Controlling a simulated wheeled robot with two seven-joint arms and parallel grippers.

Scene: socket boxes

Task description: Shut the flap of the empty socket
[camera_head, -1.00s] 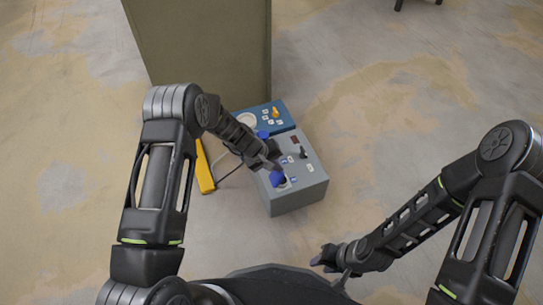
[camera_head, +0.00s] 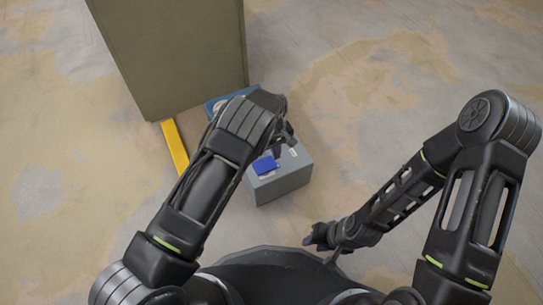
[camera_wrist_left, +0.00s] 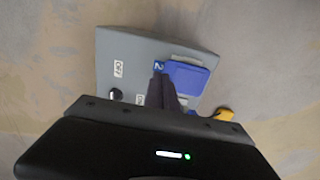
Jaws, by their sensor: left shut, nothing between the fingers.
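The grey socket box (camera_head: 285,185) stands on the floor, partly covered by my left arm. A blue flap (camera_head: 264,164) shows at its left side over a paler socket frame. It also shows in the left wrist view (camera_wrist_left: 190,78), beside a blue "2" label (camera_wrist_left: 158,67). The flap looks nearly flat there; I cannot tell whether it is fully down. My left gripper (camera_wrist_left: 162,92) is shut and empty, its fingertips over the box close to the flap's edge. In the head view it is mostly hidden by the arm. My right gripper (camera_head: 318,236) hangs low, away from the box; its jaws are unclear.
A blue box (camera_head: 214,106) sits behind, mostly hidden by my left arm. A tall olive cabinet (camera_head: 170,55) stands at the back. A yellow bar (camera_head: 174,146) lies left of the boxes. An "OFF" label (camera_wrist_left: 118,69) and black knob (camera_wrist_left: 115,94) are on the grey box. Floor to the right is clear.

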